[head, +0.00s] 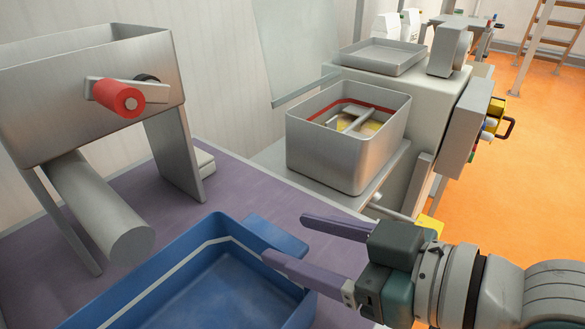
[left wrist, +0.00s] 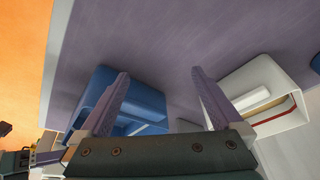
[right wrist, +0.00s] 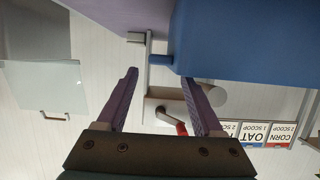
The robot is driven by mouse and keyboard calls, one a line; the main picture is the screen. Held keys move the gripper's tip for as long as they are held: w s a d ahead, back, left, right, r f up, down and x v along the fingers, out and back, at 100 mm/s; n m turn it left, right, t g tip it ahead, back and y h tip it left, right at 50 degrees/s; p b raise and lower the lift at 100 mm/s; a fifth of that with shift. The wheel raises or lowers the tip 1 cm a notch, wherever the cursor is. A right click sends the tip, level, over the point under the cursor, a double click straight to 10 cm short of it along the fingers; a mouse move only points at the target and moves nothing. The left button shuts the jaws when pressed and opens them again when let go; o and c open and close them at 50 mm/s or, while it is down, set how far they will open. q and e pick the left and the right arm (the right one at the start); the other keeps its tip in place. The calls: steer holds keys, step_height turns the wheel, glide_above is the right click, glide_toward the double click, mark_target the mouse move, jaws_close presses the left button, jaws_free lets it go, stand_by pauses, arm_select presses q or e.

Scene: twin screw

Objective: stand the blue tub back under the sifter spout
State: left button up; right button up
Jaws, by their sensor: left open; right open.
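The blue tub (head: 225,280) is at the bottom middle of the head view, over the purple bench top, its open side up. Its base is cut off. The sifter (head: 60,100) is at the left, with a red crank handle (head: 118,98) and a grey slanting spout (head: 100,210). The spout's end is left of the tub's far edge. My right gripper (head: 284,236) is open, its fingertips close by the tub's handle tab (right wrist: 160,60); I cannot tell if they touch. My left gripper (left wrist: 158,74) is open and outside the head view. A blue tub (left wrist: 150,85) shows by its left finger.
A steel bin with a red inner rim (head: 345,150) stands beyond the bench on a grey machine. A shallow tray (head: 382,56) sits on that machine. A white container (left wrist: 245,85) is by the right finger in the left wrist view. Orange floor (head: 535,150) lies open at right.

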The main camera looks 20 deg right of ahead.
steer(key=s+d+m+g+h, duration=0.2)
steer(key=s+d+g+h, duration=0.2)
steer(key=s, duration=0.4)
steer(key=s+d+m+g+h+p, duration=0.1)
steer(key=s+d+m+g+h, duration=0.2)
steer(key=s, duration=0.5)
steer(key=shift+s+d+g+h, duration=0.35)
steer(key=shift+d+h, duration=0.25)
steer(key=shift+d, duration=0.45)
steer(key=shift+c, duration=0.2)
